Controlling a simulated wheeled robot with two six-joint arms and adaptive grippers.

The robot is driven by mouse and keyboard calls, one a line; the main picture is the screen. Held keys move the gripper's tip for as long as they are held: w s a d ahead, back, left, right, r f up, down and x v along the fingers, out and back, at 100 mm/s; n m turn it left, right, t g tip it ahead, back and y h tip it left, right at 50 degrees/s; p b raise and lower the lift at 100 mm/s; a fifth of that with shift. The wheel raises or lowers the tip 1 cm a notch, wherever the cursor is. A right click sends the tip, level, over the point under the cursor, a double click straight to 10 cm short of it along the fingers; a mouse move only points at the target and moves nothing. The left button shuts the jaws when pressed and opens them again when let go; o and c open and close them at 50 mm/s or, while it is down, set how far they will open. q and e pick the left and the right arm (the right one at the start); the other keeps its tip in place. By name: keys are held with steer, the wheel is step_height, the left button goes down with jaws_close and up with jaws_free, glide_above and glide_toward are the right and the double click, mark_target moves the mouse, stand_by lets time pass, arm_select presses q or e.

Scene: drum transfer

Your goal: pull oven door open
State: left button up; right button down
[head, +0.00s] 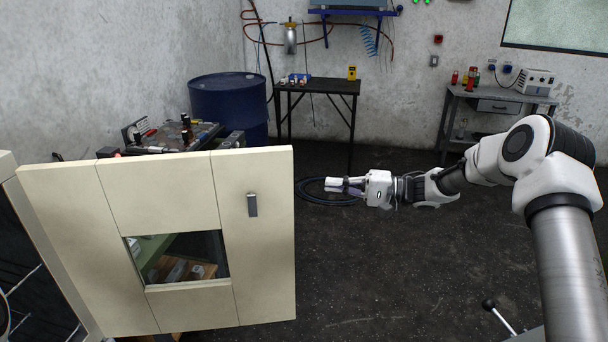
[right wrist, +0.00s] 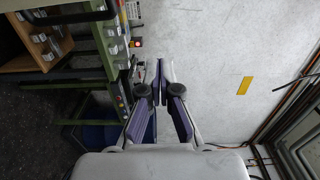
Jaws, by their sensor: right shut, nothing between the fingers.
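The cream oven door (head: 175,195) stands swung out from the oven body (head: 8,170) at the left edge of the head view. It has a square window and a grey vertical handle (head: 252,205) near its right edge. My right gripper (head: 338,186) is shut and empty, to the right of the door's free edge and apart from the handle. In the right wrist view its fingers (right wrist: 160,78) are close together with nothing between them. The door and handle cannot be made out there. My left gripper is out of view.
A bench with tools (head: 165,136) and a blue drum (head: 228,100) stand behind the door. A dark table (head: 318,87) and a grey workbench (head: 500,97) stand at the back. A black hose coil (head: 308,194) lies behind my right gripper. The middle floor is mostly clear.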

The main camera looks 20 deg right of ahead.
steer(key=p+x, duration=0.2)
steer(key=x, duration=0.7)
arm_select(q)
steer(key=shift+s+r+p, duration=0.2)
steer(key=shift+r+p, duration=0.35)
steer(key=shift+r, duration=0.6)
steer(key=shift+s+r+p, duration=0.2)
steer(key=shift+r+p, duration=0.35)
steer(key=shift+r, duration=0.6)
arm_select(e)
steer(key=shift+s+a+r, duration=0.1)
steer(key=shift+s+a, duration=0.2)
steer(key=shift+s, duration=0.4)
steer(key=shift+s+a+r, duration=0.1)
steer(key=shift+s+a, duration=0.15)
steer(key=shift+s, duration=0.45)
steer(key=shift+s+a+r, duration=0.1)
steer(key=shift+s+a, duration=0.2)
steer(key=shift+s, duration=0.4)
